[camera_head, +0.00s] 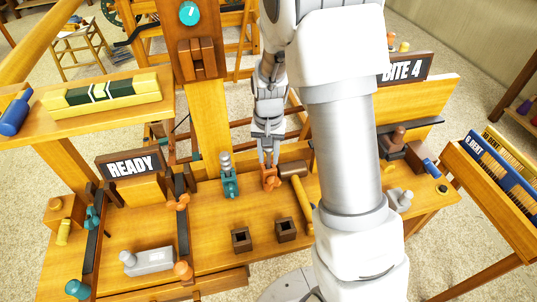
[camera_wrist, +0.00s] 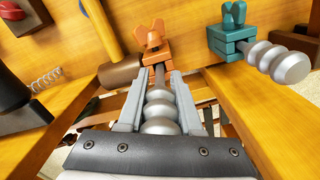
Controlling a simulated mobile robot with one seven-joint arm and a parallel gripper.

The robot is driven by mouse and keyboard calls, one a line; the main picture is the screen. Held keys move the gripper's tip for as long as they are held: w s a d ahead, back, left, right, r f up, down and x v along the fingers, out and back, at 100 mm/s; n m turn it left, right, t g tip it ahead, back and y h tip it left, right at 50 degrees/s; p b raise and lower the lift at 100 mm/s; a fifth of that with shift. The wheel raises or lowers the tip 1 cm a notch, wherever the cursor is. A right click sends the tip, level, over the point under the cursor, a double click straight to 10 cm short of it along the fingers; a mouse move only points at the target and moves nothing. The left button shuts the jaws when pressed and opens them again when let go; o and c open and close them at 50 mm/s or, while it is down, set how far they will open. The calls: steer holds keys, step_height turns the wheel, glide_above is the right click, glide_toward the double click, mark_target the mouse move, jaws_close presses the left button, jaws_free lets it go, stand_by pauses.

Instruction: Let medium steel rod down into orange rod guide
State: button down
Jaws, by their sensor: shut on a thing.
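The medium steel rod (camera_wrist: 160,105), with its rounded silver knobs, is held between the two grey fingers of my gripper (camera_wrist: 161,80) in the wrist view. Its thin dark shaft runs to the orange rod guide (camera_wrist: 156,50), which has a wing-shaped top; how deep the shaft sits in it cannot be told. In the head view my gripper (camera_head: 268,157) is directly above the orange guide (camera_head: 269,179), and the fingers hide most of the rod.
A teal guide (camera_head: 229,184) with another knobbed steel rod (camera_head: 225,163) stands just left of the orange one. A mallet (camera_head: 294,170) lies close on the right. Two dark square sockets (camera_head: 241,240) (camera_head: 286,230) are nearer the front. Bench between them is bare.

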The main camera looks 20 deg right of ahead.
steer(key=shift+f, duration=0.15)
steer(key=shift+f+b, duration=0.6)
steer(key=shift+f, duration=0.05)
steer(key=c, duration=0.5)
jaws_free()
step_height(320, 180, up, 17)
steer(key=p, duration=0.5)
steer(key=shift+r, duration=0.2)
steer(key=shift+r, duration=0.1)
stand_by(0.8)
